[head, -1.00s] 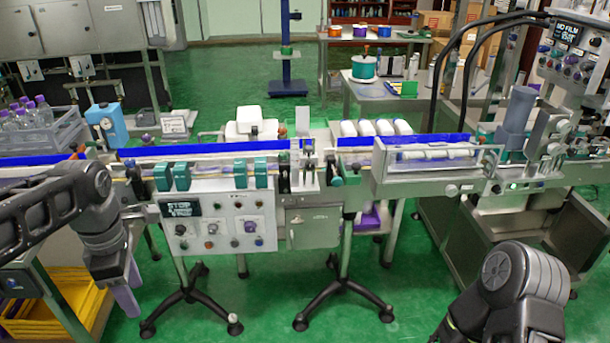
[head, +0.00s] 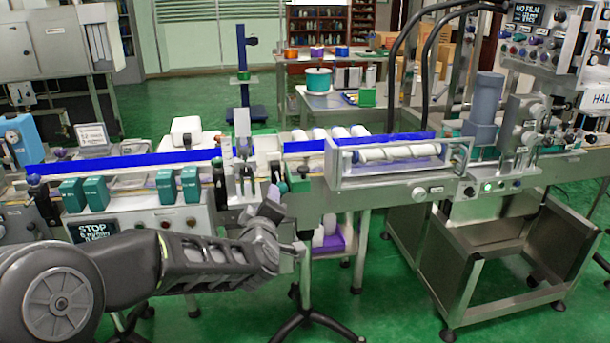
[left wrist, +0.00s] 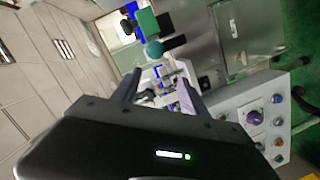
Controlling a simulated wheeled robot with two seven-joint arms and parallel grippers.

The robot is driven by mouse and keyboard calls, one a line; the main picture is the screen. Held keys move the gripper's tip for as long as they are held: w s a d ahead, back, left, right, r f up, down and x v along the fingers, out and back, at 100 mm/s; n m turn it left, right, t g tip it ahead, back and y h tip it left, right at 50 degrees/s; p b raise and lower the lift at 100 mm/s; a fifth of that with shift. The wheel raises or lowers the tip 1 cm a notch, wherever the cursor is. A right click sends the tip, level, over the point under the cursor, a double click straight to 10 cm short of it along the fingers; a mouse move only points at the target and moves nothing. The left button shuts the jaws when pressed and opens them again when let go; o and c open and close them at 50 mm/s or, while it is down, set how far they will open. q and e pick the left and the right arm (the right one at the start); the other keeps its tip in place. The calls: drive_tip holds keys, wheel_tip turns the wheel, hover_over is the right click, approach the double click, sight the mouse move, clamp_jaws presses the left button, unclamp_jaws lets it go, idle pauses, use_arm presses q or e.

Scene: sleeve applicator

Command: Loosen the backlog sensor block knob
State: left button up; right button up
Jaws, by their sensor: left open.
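A small green block with a round teal knob (head: 303,165) sits on the conveyor's front side, right of the metal brackets. I take it for the sensor block, but its label cannot be read. In the left wrist view the green block (left wrist: 147,22) and the teal knob (left wrist: 154,48) show just beyond the fingertips. My left gripper (head: 281,222) is open, below and left of the knob in the head view, and apart from it. In the left wrist view the space between its fingers (left wrist: 158,73) is empty of any held thing. My right gripper is out of view.
The conveyor (head: 125,163) with blue rails runs across the scene. A clear-sided guard (head: 390,168) is to the right. Green floor (head: 400,310) is open in front.

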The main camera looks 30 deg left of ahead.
sight(246, 173)
use_arm(q)
drive_tip(key=a+r+y, duration=0.1)
drive_tip(key=s+a+r+m+y, duration=0.1)
drive_tip(key=a+r+y, duration=0.1)
drive_tip(key=shift+s+a+r+m, duration=0.1)
drive_tip(key=shift+s+r+m, duration=0.2)
drive_tip(key=shift+s, duration=0.1)
drive_tip(key=shift+x, duration=3.95)
drive_tip(key=shift+s, duration=0.1)
clamp_jaws()
